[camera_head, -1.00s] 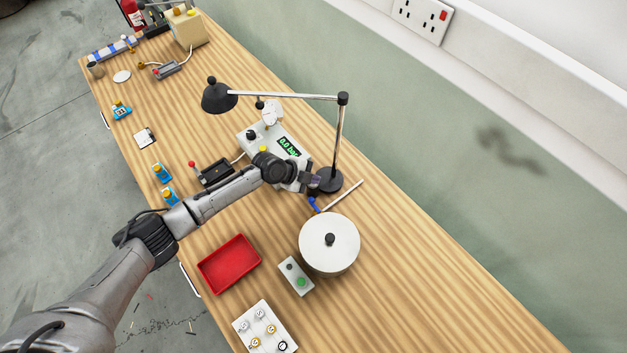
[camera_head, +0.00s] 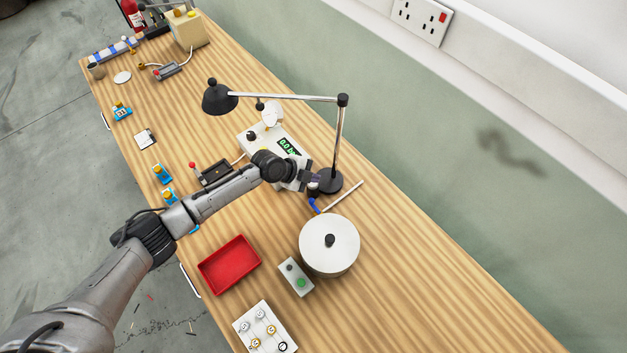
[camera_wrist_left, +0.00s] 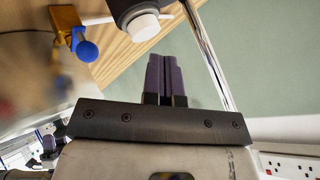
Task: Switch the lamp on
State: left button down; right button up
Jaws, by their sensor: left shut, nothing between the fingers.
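The desk lamp has a black shade (camera_head: 219,98), a chrome arm and post (camera_head: 338,135), and a round black base (camera_head: 330,182) on the bench. My left gripper (camera_head: 315,181) is beside the base, on its left side in the head view. In the left wrist view, the purple fingers (camera_wrist_left: 164,62) are shut together and empty. A white round button (camera_wrist_left: 143,27) on a dark body shows just beyond and left of the fingertips, apparently on the lamp base. The chrome post (camera_wrist_left: 206,55) rises right of the fingers. Contact with the button cannot be told. My right gripper is not in view.
A white lidded pot (camera_head: 329,258) stands near the lamp base, with a blue-ended rod (camera_head: 341,197) between them. A grey box with a display (camera_head: 286,146) lies behind my gripper. A red tray (camera_head: 229,264) and button box (camera_head: 296,277) are nearer the front edge.

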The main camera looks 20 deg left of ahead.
aim_at(312, 184)
pick_arm(q)
jog(key=shift+r+p, duration=0.3)
jog(key=shift+r, duration=0.2)
notch_tip(312, 184, up, 5)
jog(key=p, duration=0.2)
jog(key=shift+p, duration=0.35)
